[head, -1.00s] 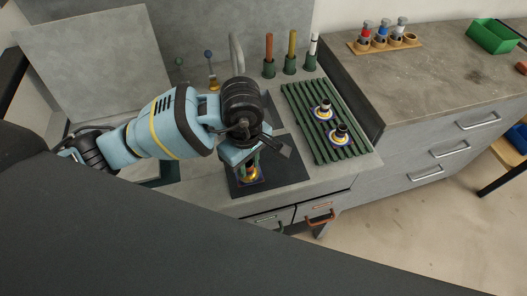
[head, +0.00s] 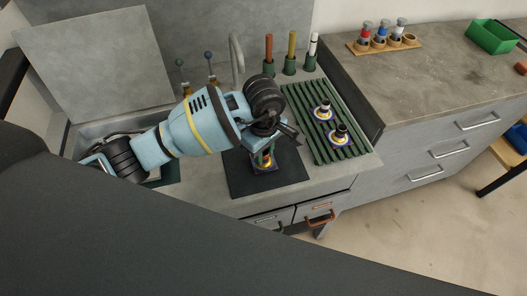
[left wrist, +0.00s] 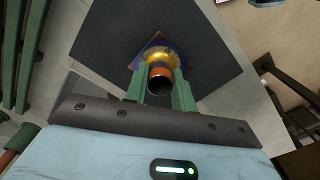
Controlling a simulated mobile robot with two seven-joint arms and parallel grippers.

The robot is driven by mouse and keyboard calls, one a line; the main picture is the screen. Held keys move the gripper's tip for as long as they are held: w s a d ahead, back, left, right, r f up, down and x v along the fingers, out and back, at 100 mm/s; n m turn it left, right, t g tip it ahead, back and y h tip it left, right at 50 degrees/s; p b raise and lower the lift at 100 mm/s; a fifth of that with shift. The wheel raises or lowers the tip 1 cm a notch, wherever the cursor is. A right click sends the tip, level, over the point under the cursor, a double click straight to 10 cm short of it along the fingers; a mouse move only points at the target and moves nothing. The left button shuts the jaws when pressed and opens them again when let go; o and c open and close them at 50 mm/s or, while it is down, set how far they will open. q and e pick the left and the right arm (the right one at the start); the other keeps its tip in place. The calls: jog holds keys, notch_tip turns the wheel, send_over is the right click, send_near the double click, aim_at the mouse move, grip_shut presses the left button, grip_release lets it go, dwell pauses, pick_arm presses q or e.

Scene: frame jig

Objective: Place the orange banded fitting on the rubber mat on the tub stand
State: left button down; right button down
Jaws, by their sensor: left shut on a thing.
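The orange banded fitting (head: 264,166) has a gold body and a square blue-purple base. It is upright over the dark rubber mat (head: 238,183) on the grey tub stand (head: 208,197). In the left wrist view, the fitting (left wrist: 160,62) shows its orange band and dark open end between two green fingers. My left gripper (head: 264,153) is shut on it from above. The mat (left wrist: 112,38) lies behind the base in the wrist view. I cannot tell whether the base touches the mat. My right gripper is not in view.
A green slatted rack (head: 301,108) right of the mat holds a white-banded fitting (head: 323,109) and a dark-topped fitting (head: 340,134). A tap (head: 236,52) and several coloured rods in green holders stand behind. The front of the mat is clear.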

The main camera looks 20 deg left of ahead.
pick_arm(q)
jog(key=shift+f, duration=0.15)
jog(key=shift+f, duration=0.1)
jog(key=shift+f, duration=0.15)
jog(key=c, duration=1.2)
grip_release()
jog(key=shift+o, duration=0.2)
notch_tip(320, 180, up, 12)
jog(key=shift+r, duration=0.2)
